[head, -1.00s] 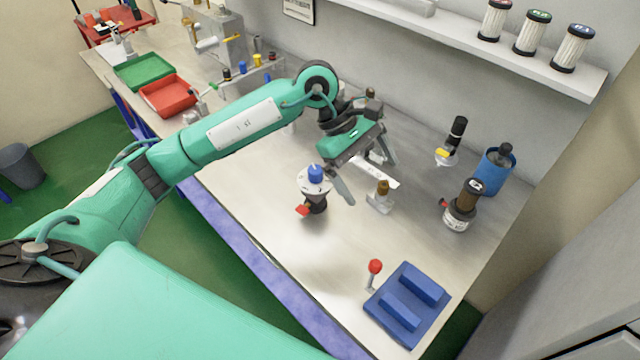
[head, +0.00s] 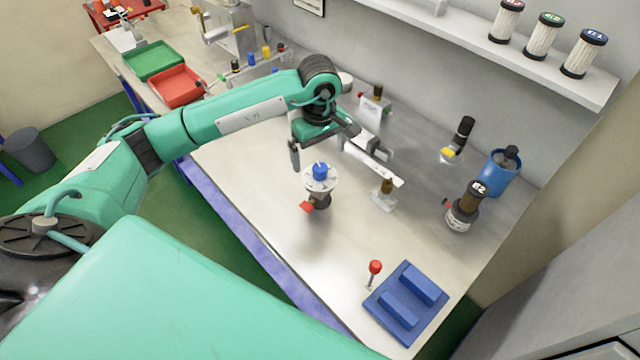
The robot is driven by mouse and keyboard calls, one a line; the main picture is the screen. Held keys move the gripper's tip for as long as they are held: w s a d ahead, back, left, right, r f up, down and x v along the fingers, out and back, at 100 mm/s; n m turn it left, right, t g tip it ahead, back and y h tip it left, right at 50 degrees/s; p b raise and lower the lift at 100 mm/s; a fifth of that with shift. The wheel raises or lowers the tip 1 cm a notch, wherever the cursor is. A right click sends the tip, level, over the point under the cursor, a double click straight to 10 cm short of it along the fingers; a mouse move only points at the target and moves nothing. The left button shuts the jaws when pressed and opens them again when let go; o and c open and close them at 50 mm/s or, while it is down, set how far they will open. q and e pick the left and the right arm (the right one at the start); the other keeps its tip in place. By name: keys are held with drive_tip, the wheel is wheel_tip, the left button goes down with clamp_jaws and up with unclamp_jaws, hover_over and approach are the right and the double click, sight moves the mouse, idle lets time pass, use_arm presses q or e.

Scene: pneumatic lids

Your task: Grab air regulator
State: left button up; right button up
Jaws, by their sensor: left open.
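A unit with a blue knob, a round white disc, a dark body and a red tab (head: 320,181) stands upright on the bench, near its front edge. It looks like the air regulator, though I cannot read a label on it. My left gripper (head: 335,151) is open and empty. It is just behind and above this unit, with one finger to its upper left and the other to its upper right. I see no contact between them. My right gripper is out of view.
A small brown-knobbed fitting (head: 384,196) stands right of the unit. A red-balled lever (head: 374,270) stands at the front. Red (head: 176,84) and green (head: 152,60) trays lie at left.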

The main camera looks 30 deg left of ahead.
sight(320, 167)
use_arm(q)
drive_tip(key=shift+f, duration=0.35)
drive_tip(key=f+p, duration=0.3)
drive_tip(key=shift+s+d+f, duration=0.25)
drive_tip(key=shift+s+f, duration=0.1)
drive_tip(key=shift+f, duration=0.05)
drive_tip(key=shift+f+p, duration=0.3)
drive_tip(key=shift+f, duration=0.3)
drive_tip(key=shift+w, duration=0.1)
drive_tip(key=c, duration=1.4)
drive_tip(key=shift+c, duration=0.2)
drive_tip(key=shift+r, duration=0.15)
